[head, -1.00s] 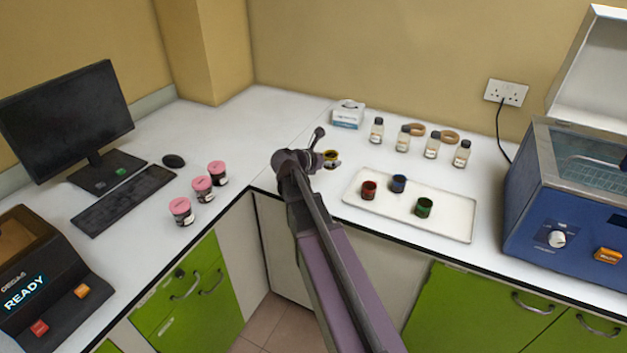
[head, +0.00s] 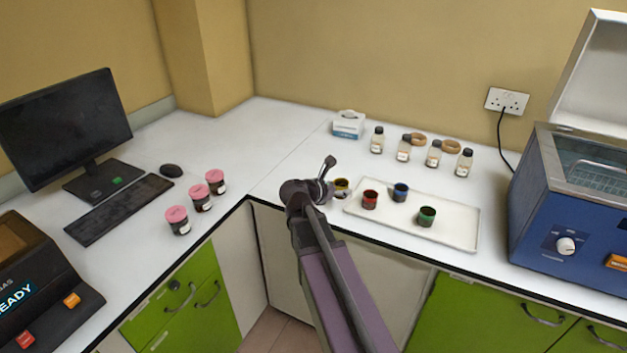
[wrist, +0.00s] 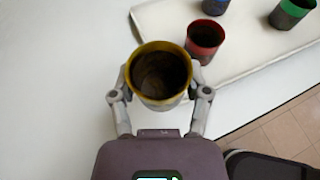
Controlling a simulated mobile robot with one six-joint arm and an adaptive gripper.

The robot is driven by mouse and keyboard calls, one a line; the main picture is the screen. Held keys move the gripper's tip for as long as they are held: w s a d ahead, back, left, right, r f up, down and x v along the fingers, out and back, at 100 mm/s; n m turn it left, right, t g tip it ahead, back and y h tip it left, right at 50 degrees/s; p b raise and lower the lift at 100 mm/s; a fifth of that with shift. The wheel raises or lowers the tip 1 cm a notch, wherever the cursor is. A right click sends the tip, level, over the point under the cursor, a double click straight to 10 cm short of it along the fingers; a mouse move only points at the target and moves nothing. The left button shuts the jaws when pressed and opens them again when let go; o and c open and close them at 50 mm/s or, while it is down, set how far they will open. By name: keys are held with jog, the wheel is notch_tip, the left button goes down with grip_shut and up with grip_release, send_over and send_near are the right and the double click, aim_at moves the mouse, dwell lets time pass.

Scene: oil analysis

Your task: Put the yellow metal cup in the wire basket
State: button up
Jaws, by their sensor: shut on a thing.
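The yellow metal cup (wrist: 160,99) is upright in the wrist view, with a dark inside. My gripper (wrist: 160,94) is shut on it, one finger on each side. In the head view the cup (head: 341,185) shows small at the left end of the white tray, partly hidden by my gripper (head: 332,188). I cannot tell how far it is above the counter. A wire basket (head: 600,172) shows in part inside the open blue bath at the right.
The white tray (head: 455,239) holds a red cup (head: 370,200), a blue cup (head: 401,192) and a green cup (head: 427,217). Several bottles (head: 433,154) stand behind it. The blue bath (head: 545,205) has its lid up. Pink-lidded jars (head: 178,220) stand at the left.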

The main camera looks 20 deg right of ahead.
jog(key=w, duration=0.5)
jog(key=w+a+f+b, duration=0.1)
jog(key=w, duration=0.9)
jog(key=shift+w+a+f, duration=0.15)
jog(key=shift+w+f, duration=0.1)
jog(key=shift+f+b, duration=0.1)
jog(key=shift+b, duration=0.2)
jog(key=shift+f+b, duration=1.65)
jog(key=shift+f, duration=0.05)
jog(key=shift+f, duration=0.15)
jog(key=o, duration=1.1)
jog(key=shift+o, duration=0.2)
